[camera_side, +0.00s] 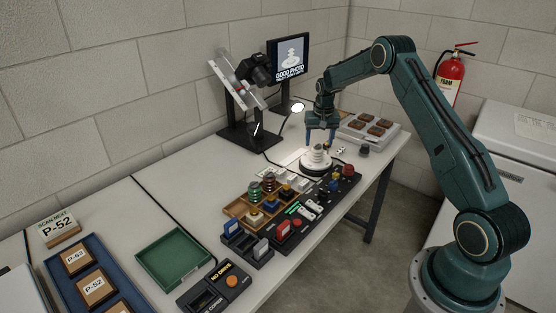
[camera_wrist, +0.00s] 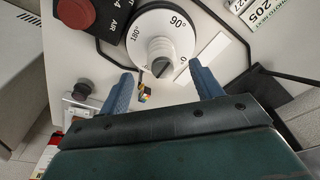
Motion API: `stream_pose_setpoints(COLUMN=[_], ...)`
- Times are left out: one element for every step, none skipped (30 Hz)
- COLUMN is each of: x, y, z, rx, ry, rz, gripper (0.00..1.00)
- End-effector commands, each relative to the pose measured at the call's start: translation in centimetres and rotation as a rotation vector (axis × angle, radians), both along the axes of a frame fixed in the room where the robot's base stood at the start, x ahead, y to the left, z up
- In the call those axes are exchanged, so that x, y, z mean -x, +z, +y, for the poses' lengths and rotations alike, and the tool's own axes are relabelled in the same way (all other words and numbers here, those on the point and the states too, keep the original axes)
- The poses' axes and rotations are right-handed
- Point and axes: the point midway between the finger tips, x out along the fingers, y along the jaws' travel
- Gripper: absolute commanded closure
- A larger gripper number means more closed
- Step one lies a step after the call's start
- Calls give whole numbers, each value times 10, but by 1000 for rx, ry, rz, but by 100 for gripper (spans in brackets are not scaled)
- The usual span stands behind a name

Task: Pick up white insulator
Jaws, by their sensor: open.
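A white ribbed insulator (camera_side: 318,156) stands upright on a round turntable (camera_side: 316,169) with a dark base. In the wrist view the insulator (camera_wrist: 162,47) shows a dark slotted top and stands on the white degree-marked disc (camera_wrist: 140,28). My gripper (camera_side: 320,142) points down above the turntable, its two blue fingers apart. In the wrist view my gripper (camera_wrist: 162,79) is open and empty, and the insulator lies beyond the fingertips, roughly centred between them. The side view does not clearly show the gap between fingertips and insulator.
A wooden tray (camera_side: 235,209) of coloured pieces and a black control panel (camera_side: 345,185) crowd the turntable's front. A camera on a stand (camera_side: 257,68) and a screen (camera_side: 289,58) stand behind. A grey tray (camera_side: 388,142) of brown blocks is at right. A green tray (camera_side: 174,253) is empty.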

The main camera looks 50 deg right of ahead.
Motion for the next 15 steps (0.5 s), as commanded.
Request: stream_pose_setpoints(x=[0,0,0,-1,-1,-1,-2,-2,-3,-4,-5,-6,-6,-7,-7], y=[0,0,-1,-2,-4,-6,-9,-11,-15,-18,-21,-26,-30,-33,-37], z=[0,0,0,0,0,-1,-1,-1,-1,-2,-2,-2,-2,-3,-3], rx=[0,0,0,0,0,0,-1,-1,-1,-1,-1,-1,-1,-1,-1], ry=[0,0,0,0,0,0,0,0,0,0,0,0,1,1,0], rz=[0,0,0,0,0,0,1,1,1,1,1,1,2,2,1], gripper=[35,35,35,35,35,35,35,35,35,35,35,35,35,35,35])
